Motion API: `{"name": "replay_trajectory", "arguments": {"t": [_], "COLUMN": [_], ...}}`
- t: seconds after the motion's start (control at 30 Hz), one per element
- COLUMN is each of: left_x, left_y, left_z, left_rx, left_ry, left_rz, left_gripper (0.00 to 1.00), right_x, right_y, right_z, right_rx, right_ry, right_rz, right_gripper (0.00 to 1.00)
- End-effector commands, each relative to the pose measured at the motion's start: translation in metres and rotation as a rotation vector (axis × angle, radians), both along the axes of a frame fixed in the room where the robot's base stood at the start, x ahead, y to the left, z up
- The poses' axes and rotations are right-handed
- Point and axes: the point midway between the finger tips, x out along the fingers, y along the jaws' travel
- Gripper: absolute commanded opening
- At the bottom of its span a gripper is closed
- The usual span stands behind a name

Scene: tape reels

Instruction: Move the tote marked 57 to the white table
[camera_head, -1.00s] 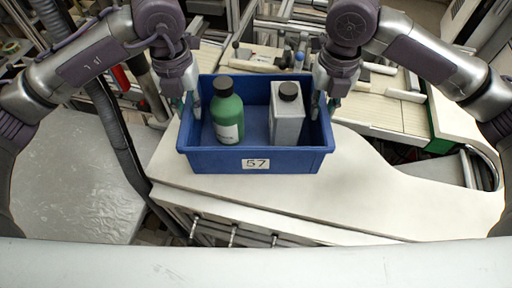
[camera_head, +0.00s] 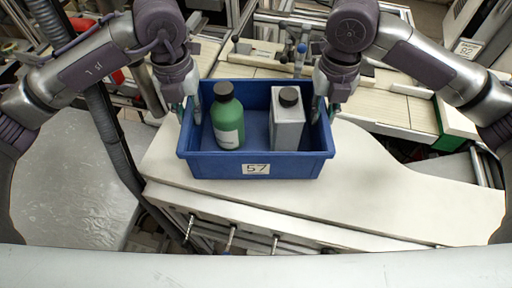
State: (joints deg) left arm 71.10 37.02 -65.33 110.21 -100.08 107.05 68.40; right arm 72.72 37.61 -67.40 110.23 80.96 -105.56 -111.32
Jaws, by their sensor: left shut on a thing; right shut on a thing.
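The blue tote (camera_head: 215,168) with a label reading 57 is held between my two grippers, in front of me. A green bottle with a black cap (camera_head: 228,122) and a grey container with a black cap (camera_head: 287,124) stand upright in it. My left gripper (camera_head: 186,112) is shut on the tote's left wall. My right gripper (camera_head: 322,108) is shut on its right wall. A white-topped table (camera_head: 380,200) shows below and around the tote. I cannot tell whether the tote's base touches it; the tote hides that part of the top.
Behind the tote is a workbench with light panels and fittings (camera_head: 395,110). A grey sheet-covered surface (camera_head: 75,185) lies at the left. Handles (camera_head: 231,235) stick out along the white table's front side. The white top is clear at the right.

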Motion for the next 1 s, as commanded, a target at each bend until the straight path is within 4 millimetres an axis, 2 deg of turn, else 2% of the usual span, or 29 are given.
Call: {"name": "replay_trajectory", "arguments": {"t": [0.1,0.13,0.27,0.57,0.67,0.77,1.0], "left_x": [0.001,0.000,0.000,0.000,0.001,0.001,0.001], "left_y": [0.002,0.002,0.002,0.001,0.000,0.000,0.000], "left_z": [-0.011,-0.009,-0.008,-0.007,0.000,0.015,0.067], "left_rx": [0.006,0.007,0.005,0.002,0.000,0.001,0.000], "left_ry": [-0.001,0.000,0.001,0.000,-0.001,-0.004,-0.005], "left_rz": [0.004,0.004,0.003,0.001,0.001,0.001,0.002], "left_gripper": [0.00,0.23,0.45,0.45,0.45,0.45,0.45], "right_x": [0.001,0.001,0.000,0.000,0.000,0.000,0.000], "right_y": [-0.002,-0.003,-0.002,-0.001,0.000,0.000,0.000], "right_z": [-0.011,-0.009,-0.008,-0.007,-0.007,-0.007,-0.007], "right_rx": [-0.006,-0.007,-0.005,-0.002,-0.001,-0.001,-0.001], "right_ry": [-0.001,0.000,0.001,0.000,0.000,0.000,0.000], "right_rz": [-0.005,-0.005,-0.004,-0.001,-0.001,-0.001,0.000], "right_gripper": [0.00,0.23,0.45,0.45,0.45,0.45,0.45]}}
